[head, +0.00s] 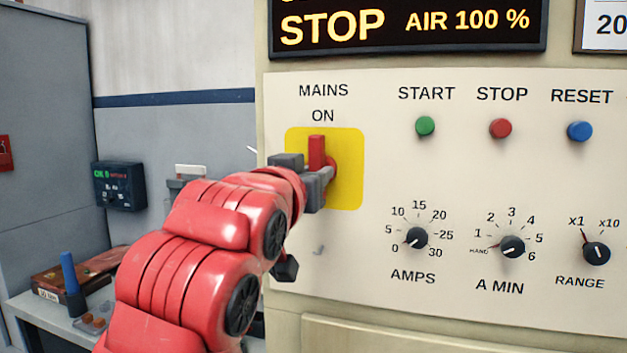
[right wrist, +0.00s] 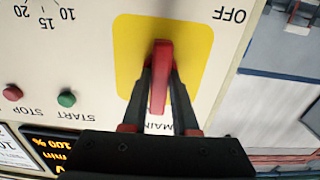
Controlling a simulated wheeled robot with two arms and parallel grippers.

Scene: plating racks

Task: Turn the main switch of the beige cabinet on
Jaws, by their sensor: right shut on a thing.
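The main switch is a red handle (head: 316,150) on a yellow plate (head: 349,150) on the beige cabinet's (head: 450,200) front panel. The handle stands upright, its top below the words MAINS and ON. My right gripper (head: 313,180) is at the switch, shut on the handle. In the right wrist view the red handle (right wrist: 162,75) sits between the two dark fingers of the right gripper (right wrist: 163,95). That view shows the word OFF beside the yellow plate (right wrist: 128,60); ON is hidden there. My left gripper is not in view.
Green (head: 425,126), red (head: 500,128) and blue (head: 579,131) buttons and several dials sit right of the switch. The display (head: 410,25) reads STOP and AIR 100 %. A bench (head: 50,325) with a blue-handled tool (head: 69,275) stands at left.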

